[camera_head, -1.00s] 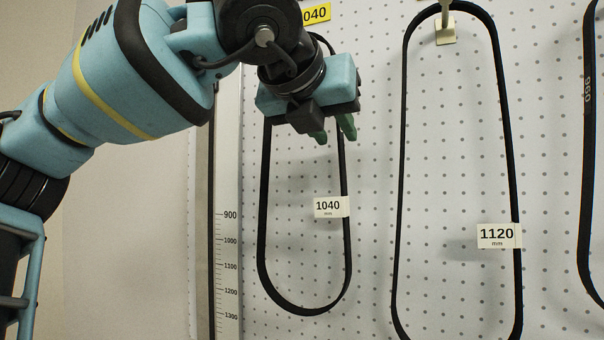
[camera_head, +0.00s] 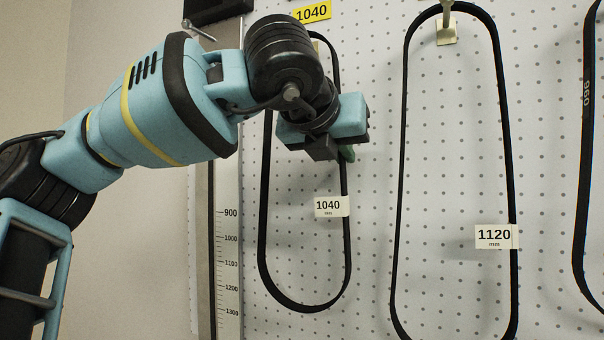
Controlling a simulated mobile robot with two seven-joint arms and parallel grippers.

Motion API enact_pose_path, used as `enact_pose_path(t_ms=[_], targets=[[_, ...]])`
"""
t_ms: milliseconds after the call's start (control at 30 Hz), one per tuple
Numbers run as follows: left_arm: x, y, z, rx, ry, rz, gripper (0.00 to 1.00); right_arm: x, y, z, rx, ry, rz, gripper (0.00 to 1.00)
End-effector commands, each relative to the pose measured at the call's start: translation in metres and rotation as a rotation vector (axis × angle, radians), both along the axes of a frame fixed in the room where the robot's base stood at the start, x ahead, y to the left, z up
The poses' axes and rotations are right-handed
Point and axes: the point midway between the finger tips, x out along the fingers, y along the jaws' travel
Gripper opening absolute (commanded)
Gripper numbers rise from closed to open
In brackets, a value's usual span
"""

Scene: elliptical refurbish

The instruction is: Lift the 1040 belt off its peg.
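The 1040 belt (camera_head: 262,225) is a black loop hanging against the white pegboard. It has a white 1040 mm tag (camera_head: 328,206) on its right strand, and a yellow 1040 label (camera_head: 313,12) is above it. Its peg and part of its upper left are hidden behind my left arm. My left gripper (camera_head: 346,154) is in front of the belt's right strand, above the tag. My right gripper is not in view.
The 1120 belt (camera_head: 398,190) hangs on a peg (camera_head: 446,28) to the right, with clear pegboard between the two belts. A 960 belt (camera_head: 585,150) hangs at the right edge. A vertical ruler (camera_head: 229,250) stands left of the 1040 belt.

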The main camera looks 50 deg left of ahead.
Motion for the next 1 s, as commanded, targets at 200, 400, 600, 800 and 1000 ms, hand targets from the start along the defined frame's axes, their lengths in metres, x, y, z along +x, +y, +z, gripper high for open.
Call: enact_pose_path(t_ms=[200, 400, 600, 800, 1000], targets=[[0.0, 0.0, 0.001, 0.001, -0.002, 0.0, 0.0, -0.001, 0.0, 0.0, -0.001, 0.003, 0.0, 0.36], [0.0, 0.0, 0.003, 0.001, -0.002, 0.0, 0.0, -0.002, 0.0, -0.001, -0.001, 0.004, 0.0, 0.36], [0.0, 0.0, 0.015, 0.0, -0.002, 0.001, 0.0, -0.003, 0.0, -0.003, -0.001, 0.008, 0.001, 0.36], [-0.003, -0.003, 0.038, 0.003, -0.004, 0.001, 0.0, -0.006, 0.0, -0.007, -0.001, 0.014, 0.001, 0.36], [-0.036, -0.037, 0.039, 0.006, -0.004, -0.001, 0.0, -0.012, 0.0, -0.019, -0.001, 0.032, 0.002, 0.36]])
